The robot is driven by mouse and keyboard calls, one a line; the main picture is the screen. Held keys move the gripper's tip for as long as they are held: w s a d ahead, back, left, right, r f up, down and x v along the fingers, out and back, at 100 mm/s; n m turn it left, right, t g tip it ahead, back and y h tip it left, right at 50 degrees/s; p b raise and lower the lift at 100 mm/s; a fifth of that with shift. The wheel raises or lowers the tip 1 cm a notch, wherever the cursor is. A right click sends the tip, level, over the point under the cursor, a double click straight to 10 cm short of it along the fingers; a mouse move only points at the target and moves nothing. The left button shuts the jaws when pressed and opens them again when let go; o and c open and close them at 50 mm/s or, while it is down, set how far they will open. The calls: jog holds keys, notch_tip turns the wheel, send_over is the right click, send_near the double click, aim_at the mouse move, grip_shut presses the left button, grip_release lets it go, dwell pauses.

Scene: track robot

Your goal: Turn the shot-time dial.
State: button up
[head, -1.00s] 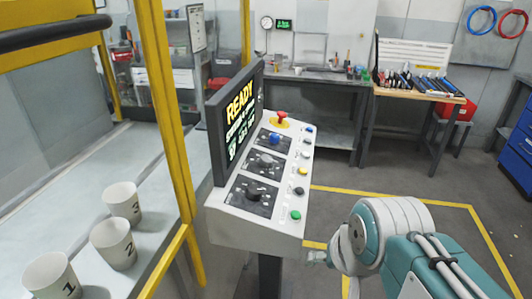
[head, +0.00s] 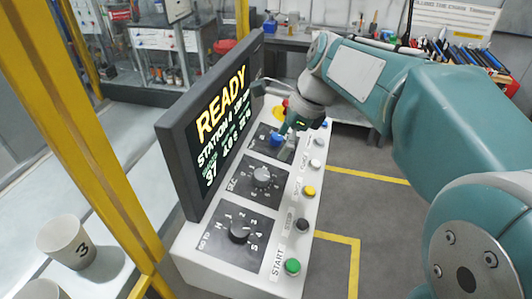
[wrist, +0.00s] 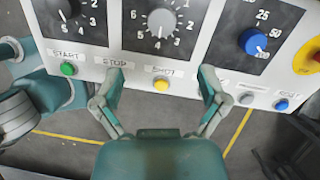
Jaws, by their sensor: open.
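The grey dial (head: 262,175), with "SEC" printed beside it, is in the middle of the sloped console; I take it as the shot-time dial. It also shows at the top of the wrist view (wrist: 161,22) with numbers around it. My gripper (wrist: 162,80) is open and empty, its two fingers spread either side of the grey dial's line and short of it. In the head view my gripper (head: 287,146) hangs over the console's far part and partly covers the blue dial (head: 277,139). A black dial (head: 240,232), marked "GO TO", is nearer.
A column of buttons runs along the console's right edge, with green (head: 292,266) and yellow (head: 309,191) ones. A red stop knob (wrist: 317,57) is at the far end. The screen (head: 212,125) reads READY. A yellow post (head: 95,150) and paper cup (head: 67,242) stand left.

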aim_at(262, 174)
jog(key=x, duration=1.1)
jog(key=shift+w+a+r, duration=0.1)
jog(key=shift+w+a, duration=0.1)
jog(key=shift+c, duration=0.3)
jog(key=c, duration=1.1)
